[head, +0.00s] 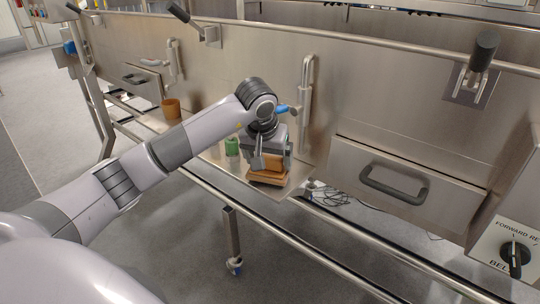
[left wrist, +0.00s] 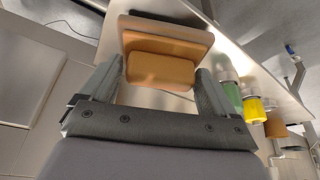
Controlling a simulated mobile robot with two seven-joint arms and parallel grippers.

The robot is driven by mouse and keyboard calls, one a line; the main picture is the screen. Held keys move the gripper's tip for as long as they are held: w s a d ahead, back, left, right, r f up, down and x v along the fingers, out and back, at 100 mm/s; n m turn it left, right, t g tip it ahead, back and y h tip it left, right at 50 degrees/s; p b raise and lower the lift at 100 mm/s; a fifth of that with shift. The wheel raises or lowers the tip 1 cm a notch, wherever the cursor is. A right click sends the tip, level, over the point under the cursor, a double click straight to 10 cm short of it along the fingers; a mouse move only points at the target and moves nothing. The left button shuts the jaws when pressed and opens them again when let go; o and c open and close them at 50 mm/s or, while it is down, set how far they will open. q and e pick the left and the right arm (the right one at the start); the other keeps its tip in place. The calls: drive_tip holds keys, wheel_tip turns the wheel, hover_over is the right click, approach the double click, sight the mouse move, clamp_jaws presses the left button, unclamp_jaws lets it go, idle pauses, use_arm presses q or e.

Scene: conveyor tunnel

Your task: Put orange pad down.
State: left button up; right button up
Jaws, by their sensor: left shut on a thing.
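The orange pad (head: 268,176) is a flat slab with a smaller orange block on it, at the right end of the narrow steel shelf (head: 296,178). In the left wrist view the block (left wrist: 160,70) sits between my fingers, and the wider slab lies beyond it. My left gripper (head: 270,160) points down and is shut on the pad's block. The slab is at the shelf's surface, close to the front edge; I cannot tell if it bears fully on it. My right gripper is not in view.
A green object (head: 232,146) stands on the shelf left of the pad. A yellow one (left wrist: 254,110) and a brown cup (head: 171,108) are farther along. A vertical steel handle (head: 305,90) rises behind the pad. A drawer (head: 395,185) is to the right.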

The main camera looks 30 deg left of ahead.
use_arm(q)
drive_tip(key=shift+w+a, duration=0.2)
drive_tip(key=shift+w, duration=0.35)
drive_tip(key=shift+f, duration=0.3)
drive_tip(key=shift+f, duration=0.1)
